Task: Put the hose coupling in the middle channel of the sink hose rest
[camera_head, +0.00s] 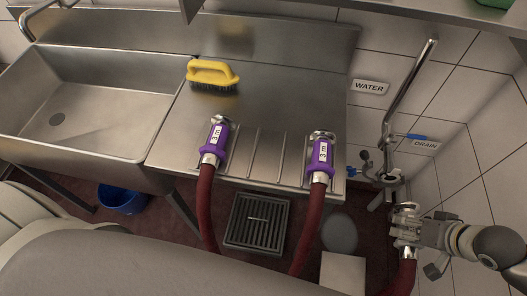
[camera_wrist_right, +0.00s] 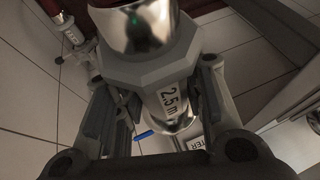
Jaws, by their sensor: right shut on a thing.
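My right gripper (camera_head: 411,231) is at the lower right of the head view, shut on a metal hose coupling (camera_head: 405,213) with a red hose hanging below it. In the right wrist view the coupling (camera_wrist_right: 172,98) has a grey collar marked "2.5 m" and sits between the fingers. It is held right of the steel sink hose rest (camera_head: 263,158), apart from it. Two couplings with purple sleeves marked "3 m" lie on the rest, one at the left (camera_head: 216,138) and one at the right (camera_head: 320,155). The grooved middle between them is bare. My left gripper is out of view.
A yellow brush (camera_head: 212,74) lies at the back of the drainboard, beside the sink basin (camera_head: 85,100). A floor drain grate (camera_head: 257,220) and blue bucket (camera_head: 122,199) are below.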

